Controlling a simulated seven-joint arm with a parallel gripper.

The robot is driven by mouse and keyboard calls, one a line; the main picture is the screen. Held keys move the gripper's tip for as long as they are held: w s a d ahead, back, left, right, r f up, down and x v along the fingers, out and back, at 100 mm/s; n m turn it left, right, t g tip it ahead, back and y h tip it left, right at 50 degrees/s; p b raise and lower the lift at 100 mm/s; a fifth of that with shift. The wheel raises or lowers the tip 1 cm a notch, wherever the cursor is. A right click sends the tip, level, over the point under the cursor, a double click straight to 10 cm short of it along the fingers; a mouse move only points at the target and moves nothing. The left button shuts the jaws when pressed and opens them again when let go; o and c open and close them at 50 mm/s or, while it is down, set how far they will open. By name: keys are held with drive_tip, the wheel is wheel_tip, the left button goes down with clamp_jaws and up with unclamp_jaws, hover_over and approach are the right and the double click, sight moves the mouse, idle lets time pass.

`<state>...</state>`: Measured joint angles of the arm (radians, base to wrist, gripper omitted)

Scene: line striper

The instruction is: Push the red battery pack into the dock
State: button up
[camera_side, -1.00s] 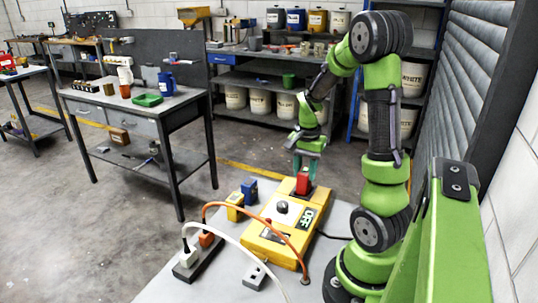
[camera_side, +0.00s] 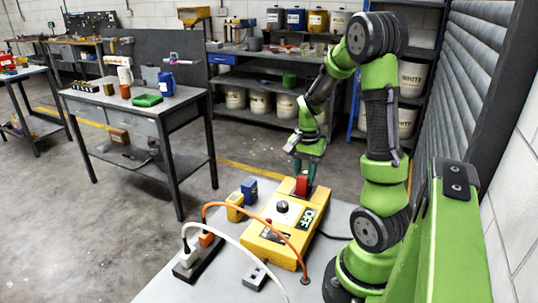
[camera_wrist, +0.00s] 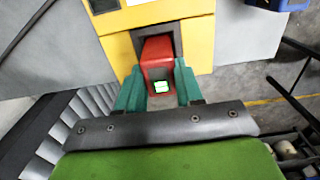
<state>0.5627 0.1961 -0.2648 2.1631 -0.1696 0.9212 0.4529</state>
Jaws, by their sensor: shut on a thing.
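The red battery pack (camera_side: 302,186) is at the far end of the yellow machine, and my gripper (camera_side: 306,168) is shut on it from above. In the wrist view the red battery pack (camera_wrist: 157,58) sits between the two teal fingers of my gripper (camera_wrist: 158,95). Its far end is at the dark opening of the dock (camera_wrist: 176,32) in the yellow housing. How deep it sits in the dock is hard to tell.
A blue pack (camera_side: 249,190) and a yellow pack (camera_side: 235,207) stand left of the machine on the grey table (camera_side: 345,215). An orange cable (camera_side: 262,212) arches over the machine. A white cable (camera_side: 255,248) runs from a power strip (camera_side: 197,262) at the front left.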

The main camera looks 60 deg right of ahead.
drive_tip(key=shift+f, duration=0.85)
drive_tip(key=o, duration=1.1)
drive_tip(key=shift+o, duration=0.2)
drive_tip(key=shift+o, duration=1.3)
drive_tip(key=shift+r, duration=0.15)
drive_tip(key=shift+r, duration=3.4)
